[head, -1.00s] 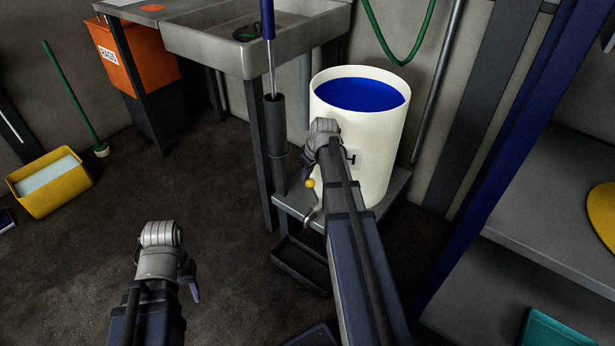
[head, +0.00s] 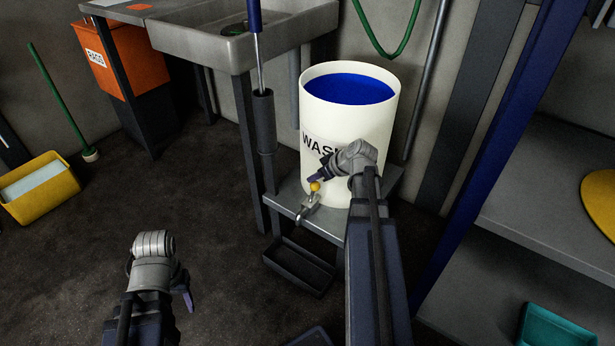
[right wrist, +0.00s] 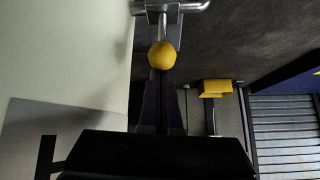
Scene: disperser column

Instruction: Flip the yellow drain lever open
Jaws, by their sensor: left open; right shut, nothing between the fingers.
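The drain lever is a small yellow ball knob (head: 315,187) on a short metal stem. It sits on the metal tap (head: 308,207) at the foot of the white wash drum (head: 348,125). The knob also shows in the right wrist view (right wrist: 161,55), directly ahead of my fingertips. My right gripper (head: 318,175) is shut and empty, its dark fingers right at the knob; I cannot tell whether they touch it. In the head view the knob stands above the tap body. No liquid shows at the spout. My left gripper (head: 187,298) is open and empty, low over the floor.
The drum stands on a grey metal stand (head: 290,190), with a dark tray (head: 299,266) on the floor below the tap. A dark upright tube (head: 264,125) holds a blue-handled tool to the left. A blue post (head: 468,170) rises at right.

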